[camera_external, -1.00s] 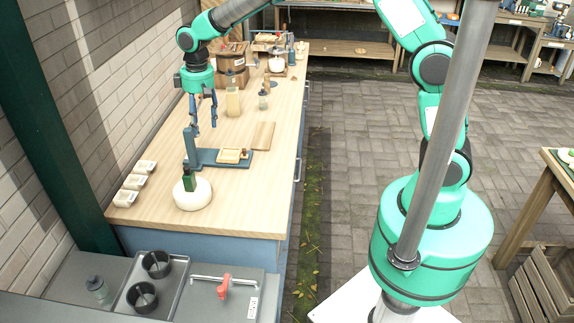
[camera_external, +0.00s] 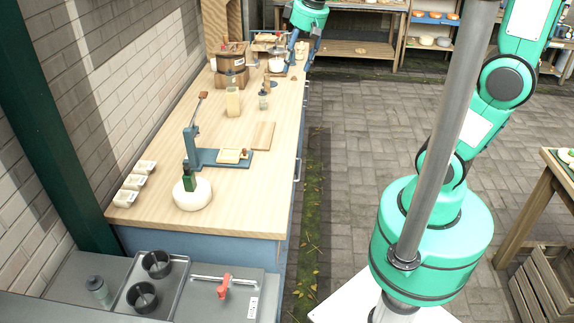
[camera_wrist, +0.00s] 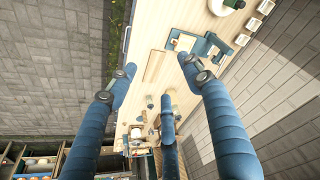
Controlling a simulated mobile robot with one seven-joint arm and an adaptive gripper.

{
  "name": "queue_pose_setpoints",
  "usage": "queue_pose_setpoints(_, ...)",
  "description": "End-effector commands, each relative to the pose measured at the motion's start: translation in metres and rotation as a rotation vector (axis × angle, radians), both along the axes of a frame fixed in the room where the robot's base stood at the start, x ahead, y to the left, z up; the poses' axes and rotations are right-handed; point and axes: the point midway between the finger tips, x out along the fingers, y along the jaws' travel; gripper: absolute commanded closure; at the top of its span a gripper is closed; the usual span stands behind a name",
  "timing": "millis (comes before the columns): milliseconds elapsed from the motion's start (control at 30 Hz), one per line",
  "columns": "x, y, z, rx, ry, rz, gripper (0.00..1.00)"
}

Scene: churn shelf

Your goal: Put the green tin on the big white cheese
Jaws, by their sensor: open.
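The green tin (camera_external: 189,180) has a dark cap and stands upright on top of the big white cheese (camera_external: 193,197). The cheese is a round white block near the front end of the wooden workbench. In the wrist view the green tin (camera_wrist: 236,3) and the white cheese (camera_wrist: 221,7) show small at the top edge. My gripper (camera_external: 301,48) is high at the far end of the bench, well away from both. In the wrist view my gripper (camera_wrist: 151,76) has its blue fingers spread wide, with nothing held between them.
A blue press stand (camera_external: 207,158) and a wooden board (camera_external: 263,136) lie behind the cheese. Small white trays (camera_external: 133,182) line the wall side. Bottles and boxes (camera_external: 232,77) stand farther back. The bench right of the cheese is clear.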

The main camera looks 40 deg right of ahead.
Motion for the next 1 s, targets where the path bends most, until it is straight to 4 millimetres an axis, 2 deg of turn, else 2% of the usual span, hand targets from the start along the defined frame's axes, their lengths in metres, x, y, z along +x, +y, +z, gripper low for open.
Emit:
queue_pose_setpoints(100, -0.029, -0.025, 0.009, 0.007, -0.031, -0.04, 0.49)
queue_pose_setpoints(300, -0.078, -0.06, 0.014, 0.015, -0.08, -0.104, 0.49)
queue_pose_setpoints(600, -0.148, -0.1, 0.006, 0.023, -0.148, -0.198, 0.49)
queue_pose_setpoints(800, -0.178, -0.113, -0.003, 0.024, -0.178, -0.239, 0.49)
queue_pose_setpoints(1000, -0.187, -0.117, -0.007, 0.025, -0.187, -0.252, 0.49)
